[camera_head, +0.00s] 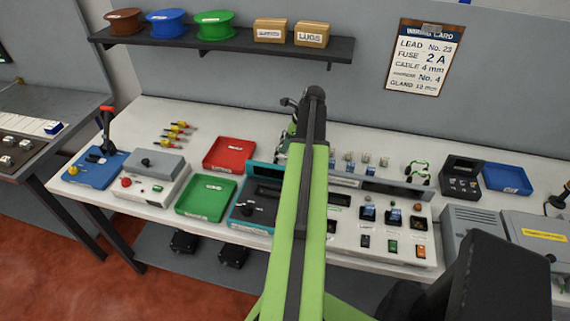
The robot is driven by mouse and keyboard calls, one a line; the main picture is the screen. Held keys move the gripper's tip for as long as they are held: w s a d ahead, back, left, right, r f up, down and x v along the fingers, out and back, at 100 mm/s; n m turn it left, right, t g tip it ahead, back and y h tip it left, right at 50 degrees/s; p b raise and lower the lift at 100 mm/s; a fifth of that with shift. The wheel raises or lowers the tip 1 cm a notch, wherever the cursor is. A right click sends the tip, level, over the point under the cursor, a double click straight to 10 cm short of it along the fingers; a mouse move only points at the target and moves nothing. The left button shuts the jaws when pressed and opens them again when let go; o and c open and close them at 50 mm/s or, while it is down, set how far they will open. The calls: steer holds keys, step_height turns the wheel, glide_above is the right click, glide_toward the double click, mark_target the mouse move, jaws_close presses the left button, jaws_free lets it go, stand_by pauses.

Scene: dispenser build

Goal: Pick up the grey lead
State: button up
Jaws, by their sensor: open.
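My green and black arm reaches over the middle of the white bench (225,120). My gripper (290,104) is mostly hidden behind the arm's far end; only dark parts show at its left side. It is open, and I see nothing held in it. I cannot make out a grey lead for certain. Small coiled leads with green and dark parts (418,171) lie at the right of the bench, apart from the gripper. The arm hides part of the bench's middle, so a lead could be covered there.
A red tray (230,153) and a green tray (206,196) stand left of my arm, a blue tray (508,179) at the right. A control panel (385,235) stands right of the arm. A shelf (230,45) with spools and boxes hangs above. A wiring card (425,57) is on the wall.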

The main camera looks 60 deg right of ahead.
steer(key=b+x, duration=0.4)
steer(key=x, duration=0.1)
steer(key=shift+f+b, duration=0.25)
steer(key=shift+b, duration=0.15)
steer(key=shift+r, duration=0.2)
jaws_close()
